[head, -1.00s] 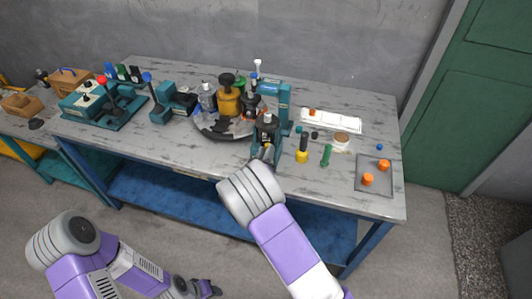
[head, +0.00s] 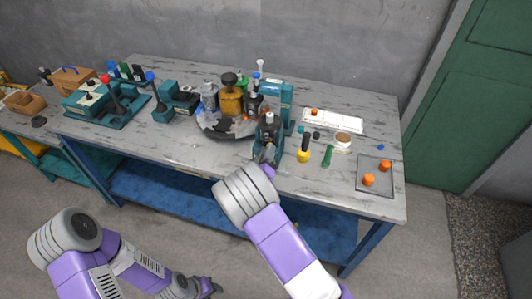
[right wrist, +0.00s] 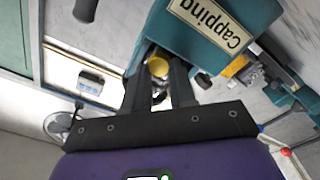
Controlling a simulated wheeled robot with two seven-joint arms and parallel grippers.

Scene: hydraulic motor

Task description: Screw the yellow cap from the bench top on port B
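A yellow cap (right wrist: 158,67) shows in the right wrist view, between the ends of my right gripper's (right wrist: 159,80) two dark fingers. The fingers flank it closely, but I cannot tell whether they press on it. A shiny metal part shows just below the cap between the fingers. The teal stand labelled "Capping" (right wrist: 212,22) is right beside them. Port B cannot be made out. My left gripper (head: 208,287) hangs low, away from the bench, its fingers unclear.
A yellow-and-black tool (head: 304,150) and a green item (head: 327,156) stand right of the stand. A grey tray (head: 375,188) with orange pieces lies at the bench's right end. A round turntable (head: 205,130) with several parts is left of the stand. The bench's front left is clear.

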